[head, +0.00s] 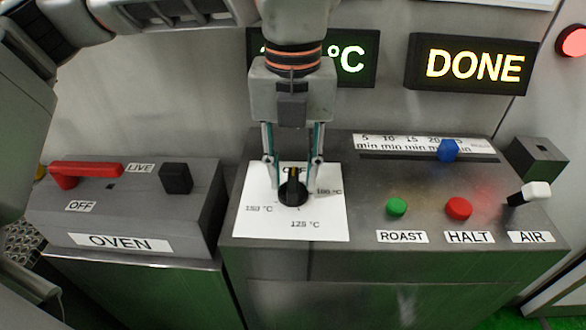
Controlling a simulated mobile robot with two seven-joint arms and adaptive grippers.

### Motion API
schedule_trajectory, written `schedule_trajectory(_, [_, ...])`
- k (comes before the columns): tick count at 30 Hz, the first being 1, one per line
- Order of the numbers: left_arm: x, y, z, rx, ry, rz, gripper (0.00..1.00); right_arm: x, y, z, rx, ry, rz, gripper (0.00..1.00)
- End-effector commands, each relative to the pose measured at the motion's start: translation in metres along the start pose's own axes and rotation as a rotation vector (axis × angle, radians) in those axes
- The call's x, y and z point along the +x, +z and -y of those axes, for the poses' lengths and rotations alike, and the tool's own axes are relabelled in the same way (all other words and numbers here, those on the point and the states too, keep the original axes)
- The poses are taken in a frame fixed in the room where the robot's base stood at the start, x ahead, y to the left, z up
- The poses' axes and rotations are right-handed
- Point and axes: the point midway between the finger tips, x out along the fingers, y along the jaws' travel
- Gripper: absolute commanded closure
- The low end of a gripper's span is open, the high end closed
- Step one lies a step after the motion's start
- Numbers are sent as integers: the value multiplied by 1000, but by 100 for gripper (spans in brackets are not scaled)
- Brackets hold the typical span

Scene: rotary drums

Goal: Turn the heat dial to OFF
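The heat dial (293,191) is a black round knob on a white scale plate (257,222) on top of the grey console. Its raised grip, with a yellowish line, points up toward the far side of the plate, where a label is mostly covered by it. The fingers are apart, and gaps to the knob show. My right gripper is out of view.
The console also has a green ROAST button (396,207), a red HALT button (458,208), a white-tipped AIR lever (535,192) and a blue time slider (448,151). An OVEN box with a red handle (86,170) stands left. A sign (470,65) reads DONE.

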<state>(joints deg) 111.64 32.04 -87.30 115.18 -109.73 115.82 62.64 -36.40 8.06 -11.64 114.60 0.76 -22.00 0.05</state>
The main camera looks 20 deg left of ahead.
Motion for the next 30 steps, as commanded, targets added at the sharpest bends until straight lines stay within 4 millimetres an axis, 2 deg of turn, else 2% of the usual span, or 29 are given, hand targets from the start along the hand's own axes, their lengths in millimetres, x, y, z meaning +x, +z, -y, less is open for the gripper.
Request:
schedule_trajectory(5, [-2, 0, 0, 1, 0, 0, 71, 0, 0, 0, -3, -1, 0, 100])
schedule_trajectory(8, [-11, 0, 0, 0, -1, 2, 71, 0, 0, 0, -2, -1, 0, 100])
schedule_trajectory(21, [-95, 0, 0, -2, -1, 3, 71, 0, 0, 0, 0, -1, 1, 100])
schedule_trajectory(25, [-110, 0, 0, -1, 0, 1, 71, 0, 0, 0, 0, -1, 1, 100])
schedule_trajectory(30, [-119, 0, 0, 0, 0, 0, 71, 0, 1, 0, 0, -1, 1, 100])
